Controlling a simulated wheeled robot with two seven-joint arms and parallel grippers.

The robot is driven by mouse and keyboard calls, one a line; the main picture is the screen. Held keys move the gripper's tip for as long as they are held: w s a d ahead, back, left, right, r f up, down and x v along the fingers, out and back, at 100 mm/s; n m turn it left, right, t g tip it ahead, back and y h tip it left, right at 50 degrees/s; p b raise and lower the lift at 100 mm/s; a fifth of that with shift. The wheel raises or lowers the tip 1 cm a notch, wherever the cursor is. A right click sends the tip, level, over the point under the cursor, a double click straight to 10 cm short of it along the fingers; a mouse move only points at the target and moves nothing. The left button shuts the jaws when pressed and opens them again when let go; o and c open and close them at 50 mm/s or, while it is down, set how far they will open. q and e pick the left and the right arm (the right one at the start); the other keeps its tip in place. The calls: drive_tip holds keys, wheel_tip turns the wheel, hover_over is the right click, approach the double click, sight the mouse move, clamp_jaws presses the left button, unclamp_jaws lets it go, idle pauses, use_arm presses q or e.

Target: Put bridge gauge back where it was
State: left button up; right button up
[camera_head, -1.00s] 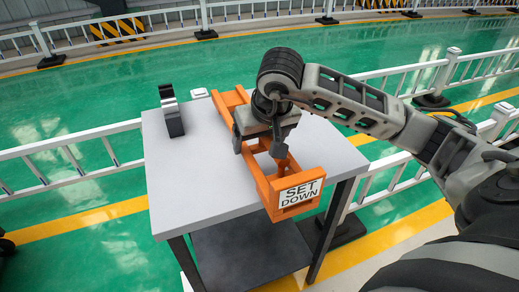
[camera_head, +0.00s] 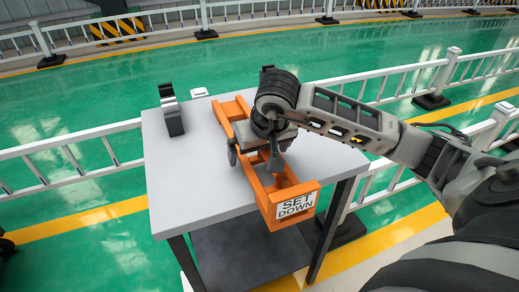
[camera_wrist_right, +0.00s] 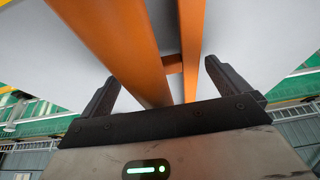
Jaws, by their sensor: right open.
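The bridge gauge appears to be the orange frame (camera_head: 241,112) with two long rails and a white "SET DOWN" label on its near end. It lies lengthwise on the grey table (camera_head: 190,190), its near end covering the front edge in the picture. My right gripper (camera_head: 253,161) is over the frame's middle, fingers apart and straddling it. In the right wrist view, the orange rails (camera_wrist_right: 190,40) run between the open fingers (camera_wrist_right: 162,78), with gaps visible beside them. The wrist hides part of the frame's middle. My left gripper is out of view.
A black upright object (camera_head: 171,112) stands at the table's back left corner. A small white item (camera_head: 199,93) shows at the back edge. White railings (camera_head: 75,155) run behind and beside the table. The table's left half is mostly clear.

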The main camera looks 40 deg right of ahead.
drive_tip(key=shift+r, duration=0.3)
drive_tip(key=p+v, duration=0.1)
drive_tip(key=v, duration=1)
drive_tip(key=shift+s+a+r, duration=0.1)
drive_tip(key=shift+s+r, duration=0.2)
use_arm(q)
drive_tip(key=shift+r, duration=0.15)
